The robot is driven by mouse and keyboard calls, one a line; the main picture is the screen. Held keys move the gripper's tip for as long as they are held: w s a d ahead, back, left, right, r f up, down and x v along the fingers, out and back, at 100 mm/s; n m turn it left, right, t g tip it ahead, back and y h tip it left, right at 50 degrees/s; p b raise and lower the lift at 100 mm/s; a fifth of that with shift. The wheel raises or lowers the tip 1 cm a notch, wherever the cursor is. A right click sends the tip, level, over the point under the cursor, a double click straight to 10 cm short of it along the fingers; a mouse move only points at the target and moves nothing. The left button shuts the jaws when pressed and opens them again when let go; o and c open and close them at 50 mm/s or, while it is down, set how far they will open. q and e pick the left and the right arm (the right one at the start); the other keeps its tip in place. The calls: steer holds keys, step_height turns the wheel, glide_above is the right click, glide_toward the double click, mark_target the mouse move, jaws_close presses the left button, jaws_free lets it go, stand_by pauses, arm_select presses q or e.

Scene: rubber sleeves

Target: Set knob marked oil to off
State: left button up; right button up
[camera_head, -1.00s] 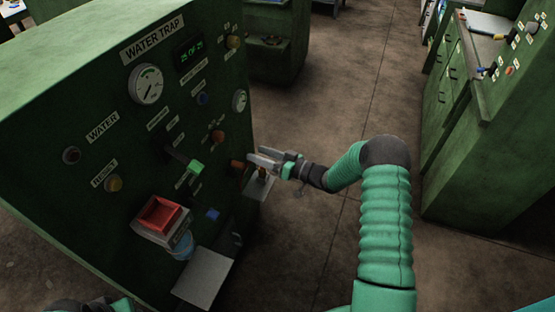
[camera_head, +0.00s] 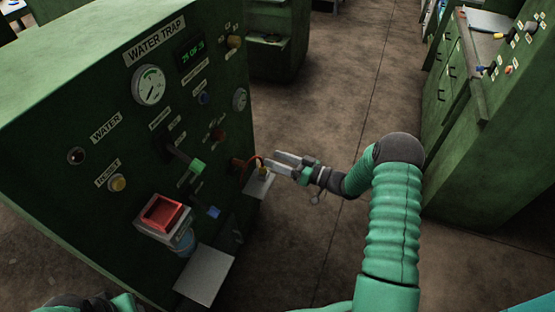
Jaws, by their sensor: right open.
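A green machine panel (camera_head: 130,120) labelled WATER TRAP fills the left side. A dark red knob (camera_head: 218,135) sits on its right part, and an orange-brown fitting (camera_head: 237,164) with a curved orange line sits below it near the panel's right edge. The small labels there are too blurred to read, so I cannot tell which control is marked oil. My right gripper (camera_head: 273,161) is open and empty, just right of the panel's edge, its fingers pointing left toward the fitting and apart from the knob. Only a bit of my left arm shows at the bottom left; its gripper is out of view.
The panel also carries a gauge (camera_head: 149,85), a green-tipped lever (camera_head: 197,165), a yellow lamp or button (camera_head: 117,183) and a red box-like switch (camera_head: 162,212). A grey plate (camera_head: 204,275) juts out below. Another green cabinet (camera_head: 490,140) stands at right. Open floor lies between.

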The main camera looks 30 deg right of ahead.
steer(key=b+v, duration=0.1)
steer(key=v, duration=1.5)
steer(key=shift+s+d, duration=0.25)
steer(key=shift+d, duration=0.1)
steer(key=shift+o, duration=0.2)
steer(key=shift+f, duration=0.1)
